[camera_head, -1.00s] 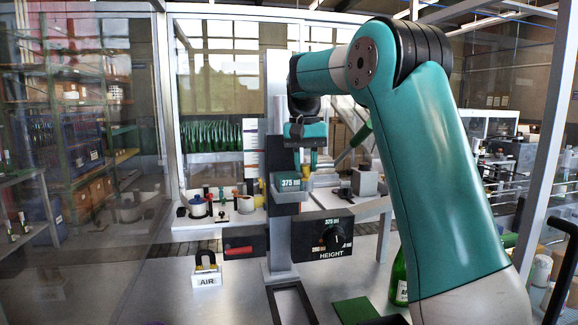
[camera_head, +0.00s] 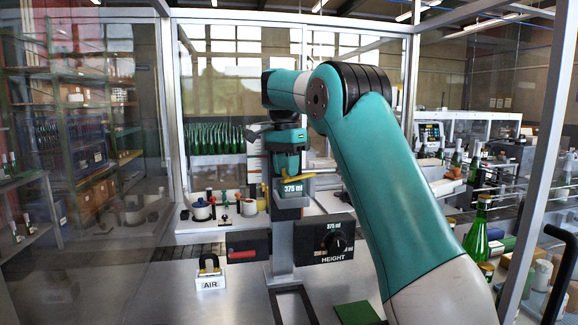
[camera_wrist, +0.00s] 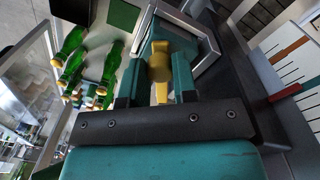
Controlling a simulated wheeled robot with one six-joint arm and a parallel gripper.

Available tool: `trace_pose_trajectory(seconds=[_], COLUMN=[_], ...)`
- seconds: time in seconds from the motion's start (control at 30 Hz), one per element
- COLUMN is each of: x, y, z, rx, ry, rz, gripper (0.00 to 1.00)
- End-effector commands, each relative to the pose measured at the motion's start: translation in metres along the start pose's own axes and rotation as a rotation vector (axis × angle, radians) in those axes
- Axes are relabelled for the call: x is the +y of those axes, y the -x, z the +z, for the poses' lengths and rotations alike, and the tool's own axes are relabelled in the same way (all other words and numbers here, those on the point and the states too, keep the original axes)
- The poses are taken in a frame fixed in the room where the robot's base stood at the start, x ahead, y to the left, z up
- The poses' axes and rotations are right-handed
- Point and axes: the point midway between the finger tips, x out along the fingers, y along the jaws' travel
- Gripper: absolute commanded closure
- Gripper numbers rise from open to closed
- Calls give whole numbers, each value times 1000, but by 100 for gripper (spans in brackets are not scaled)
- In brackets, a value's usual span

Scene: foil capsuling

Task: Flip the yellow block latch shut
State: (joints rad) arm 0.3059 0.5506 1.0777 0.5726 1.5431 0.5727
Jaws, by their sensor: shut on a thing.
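The yellow latch (camera_head: 298,177) is at the top of the teal block marked 375 ml (camera_head: 292,190), on the grey column. In the wrist view the latch (camera_wrist: 160,62) has a rounded yellow head and a narrower strip below it. My gripper (camera_head: 287,166) is right above the block, pointing down. In the wrist view the fingers of my gripper (camera_wrist: 157,80) stand on both sides of the latch and are shut on it. The fingers hide part of the block, and I cannot tell how far the latch is turned.
A black HEIGHT panel with a knob (camera_head: 337,242) sits below the block at right. A red-handled black box (camera_head: 246,246) is at left. The AIR padlock block (camera_head: 210,275) and a green pad (camera_head: 357,314) lie on the table. Green bottles (camera_head: 479,232) stand at right.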

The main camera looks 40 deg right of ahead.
Motion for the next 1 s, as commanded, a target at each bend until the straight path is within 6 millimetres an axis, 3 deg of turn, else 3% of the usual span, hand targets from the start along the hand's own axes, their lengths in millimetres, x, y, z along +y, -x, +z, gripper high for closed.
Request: trace_pose_trajectory(seconds=[0.6, 0.63, 0.73, 1.0], x=[-3, -3, -3, -3], y=[0, 0, 0, 0], z=[-1, -1, -1, -1], rx=[0, 0, 0, 0], ry=[-27, -27, -27, -27], rz=[-2, -2, -2, -1], gripper=[100, 69, 47, 47])
